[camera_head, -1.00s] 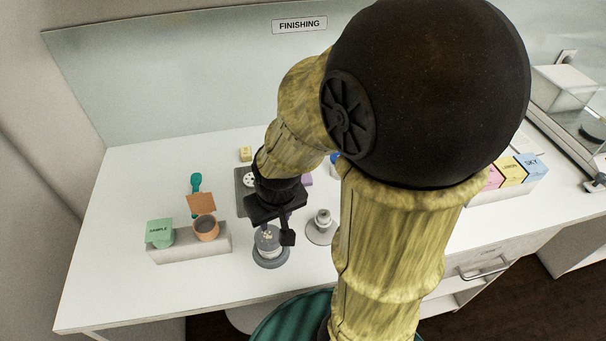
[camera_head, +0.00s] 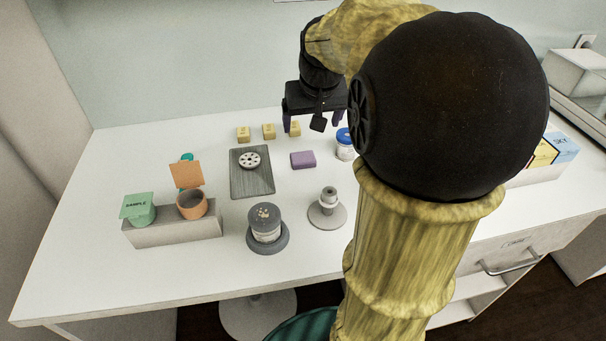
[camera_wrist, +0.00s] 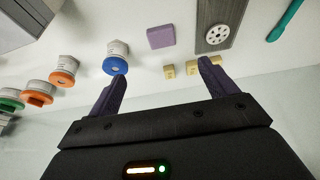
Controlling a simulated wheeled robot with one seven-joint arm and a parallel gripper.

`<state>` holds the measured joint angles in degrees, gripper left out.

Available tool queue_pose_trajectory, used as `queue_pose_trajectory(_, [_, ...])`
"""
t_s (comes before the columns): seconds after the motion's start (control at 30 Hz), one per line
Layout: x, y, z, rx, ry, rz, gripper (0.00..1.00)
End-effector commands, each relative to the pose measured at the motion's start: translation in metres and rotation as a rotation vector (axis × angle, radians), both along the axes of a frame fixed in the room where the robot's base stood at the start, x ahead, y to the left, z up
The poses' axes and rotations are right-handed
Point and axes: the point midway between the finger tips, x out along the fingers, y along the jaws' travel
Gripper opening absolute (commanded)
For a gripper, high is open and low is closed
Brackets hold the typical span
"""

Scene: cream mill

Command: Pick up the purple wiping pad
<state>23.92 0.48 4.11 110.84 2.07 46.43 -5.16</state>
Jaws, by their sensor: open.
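The purple wiping pad (camera_head: 303,160) lies flat on the white bench, right of a grey board. It also shows in the wrist view (camera_wrist: 161,37), ahead of and between my fingertips. My gripper (camera_head: 314,122) is open and empty, above the back part of the bench and behind the pad, apart from it. In the wrist view its two purple fingers (camera_wrist: 160,74) are spread wide.
Several small yellow blocks (camera_head: 268,131) sit behind the pad. A blue-lidded jar (camera_head: 344,144) stands to its right. The grey board (camera_head: 252,183) carries a white perforated disc (camera_head: 250,160). A lidded jar (camera_head: 265,224) and a small stand (camera_head: 328,212) are in front.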

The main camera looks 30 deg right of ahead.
Motion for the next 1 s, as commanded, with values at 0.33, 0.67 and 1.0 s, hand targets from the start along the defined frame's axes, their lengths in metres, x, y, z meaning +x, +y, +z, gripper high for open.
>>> queue_pose_trajectory(0.33, [0.001, -0.003, 0.003, -0.001, -0.003, -0.004, 0.85])
queue_pose_trajectory(0.67, [0.015, -0.007, -0.035, 0.001, 0.002, -0.004, 0.85])
queue_pose_trajectory(1.0, [0.037, -0.013, -0.091, 0.001, 0.001, -0.004, 0.85])
